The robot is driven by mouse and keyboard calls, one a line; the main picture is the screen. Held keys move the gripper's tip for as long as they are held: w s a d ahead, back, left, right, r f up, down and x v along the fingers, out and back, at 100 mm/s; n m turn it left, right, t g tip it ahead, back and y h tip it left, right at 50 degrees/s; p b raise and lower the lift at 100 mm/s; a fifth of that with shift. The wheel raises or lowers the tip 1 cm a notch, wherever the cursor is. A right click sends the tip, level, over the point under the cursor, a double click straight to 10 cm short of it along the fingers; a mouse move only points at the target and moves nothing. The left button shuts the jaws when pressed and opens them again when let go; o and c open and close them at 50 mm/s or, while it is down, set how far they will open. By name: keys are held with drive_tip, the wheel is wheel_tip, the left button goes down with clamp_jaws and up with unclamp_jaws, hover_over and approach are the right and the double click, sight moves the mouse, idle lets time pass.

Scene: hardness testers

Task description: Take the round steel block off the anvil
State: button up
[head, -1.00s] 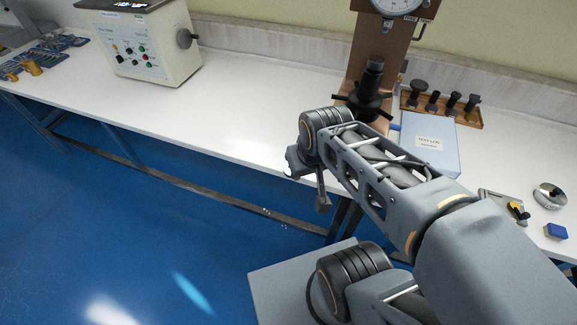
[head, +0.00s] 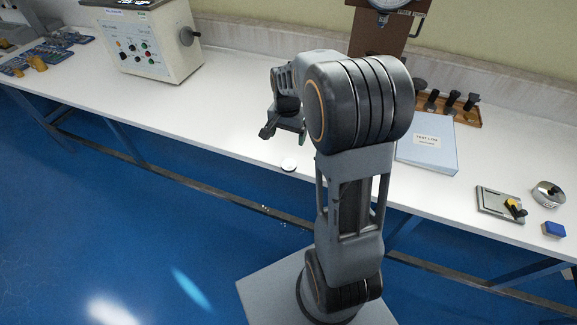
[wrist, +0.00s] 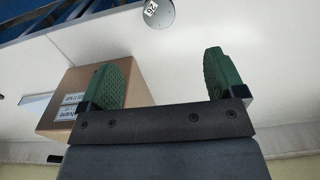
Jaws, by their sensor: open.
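A round, flat, pale grey disc (head: 289,165), which looks like the steel block, lies on the white bench near its front edge. In the wrist view the disc (wrist: 159,13) bears a small white label and lies beyond the fingertips, apart from them. My gripper (head: 284,135) is just behind and above it in the head view. In the wrist view its green-padded fingers (wrist: 172,75) are spread with nothing between them. The brown hardness tester (head: 380,32) stands at the back. Its anvil is hidden behind my arm.
A brown box (wrist: 78,90) shows beside the left finger in the wrist view. A cream machine (head: 150,45) stands on the left. A pale blue folder (head: 427,158), a rack of dark fittings (head: 462,115), a flat plate (head: 492,200) and a blue block (head: 554,230) lie right. The bench's left middle is clear.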

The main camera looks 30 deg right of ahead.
hover_over(289, 164)
drive_tip(key=f, duration=0.8)
drive_tip(key=shift+a+f, duration=0.1)
drive_tip(key=shift+a, duration=0.1)
drive_tip(key=shift+d+f, duration=0.15)
drive_tip(key=shift+f, duration=2.9)
drive_tip(key=c, duration=1.2)
drive_tip(key=shift+r, duration=0.1)
drive_tip(key=shift+c, duration=0.4)
drive_tip(key=shift+r, duration=0.1)
